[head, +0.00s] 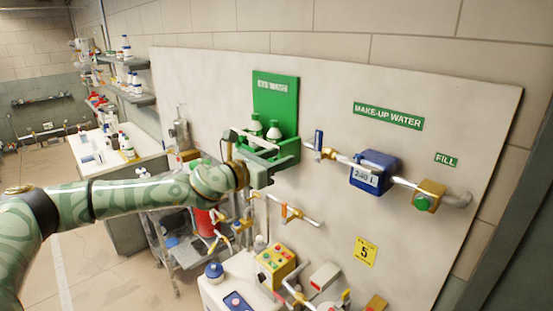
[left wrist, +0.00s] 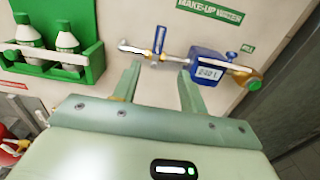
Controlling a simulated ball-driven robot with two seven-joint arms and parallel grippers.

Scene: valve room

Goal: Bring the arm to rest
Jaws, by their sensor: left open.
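My left arm (head: 130,195), patterned in green, reaches in from the left of the head view. Its left gripper (head: 268,152) is raised in front of the green eye wash holder (head: 276,95). In the left wrist view the two pale green fingers of my left gripper (left wrist: 158,85) stand apart with nothing between them. Beyond them are the wall and a pipe with a blue-handled valve (left wrist: 160,40). Whether the gripper touches the holder is hard to tell. My right gripper is not in view.
Two bottles (left wrist: 67,42) sit in the holder. The make-up water pipe carries a blue meter (head: 375,172) and a brass fitting with a green button (head: 428,196). Below are a yellow button box (head: 275,265) and a cart (head: 190,250). Open floor (head: 110,265) lies at lower left.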

